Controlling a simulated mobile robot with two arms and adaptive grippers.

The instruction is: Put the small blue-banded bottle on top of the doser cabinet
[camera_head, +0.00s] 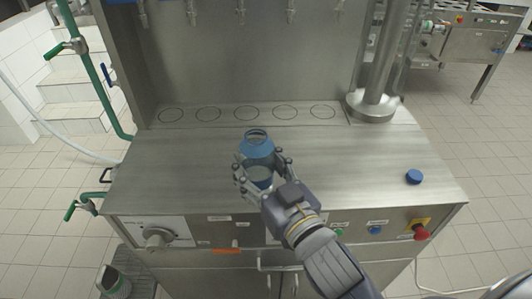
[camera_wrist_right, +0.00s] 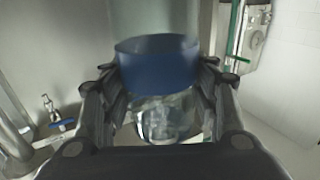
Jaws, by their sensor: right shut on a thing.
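The small bottle (camera_head: 257,150) is clear with a blue band. My right gripper (camera_head: 262,173) is shut on it, near the front middle of the steel doser cabinet top (camera_head: 180,165). In the right wrist view the blue band (camera_wrist_right: 158,65) fills the middle between the two fingers (camera_wrist_right: 160,100), with clear wall above and below it. The bottle looks roughly upright. Its base is hidden by the gripper in the head view, so I cannot tell whether it touches the top. My left gripper is not in view.
A blue cap (camera_head: 414,177) lies on the right of the top. Several marked rings lie along the back under the nozzles (camera_head: 240,10). A steel column (camera_head: 385,60) stands at the back right. A green pipe (camera_head: 95,75) runs along the left. The middle of the top is clear.

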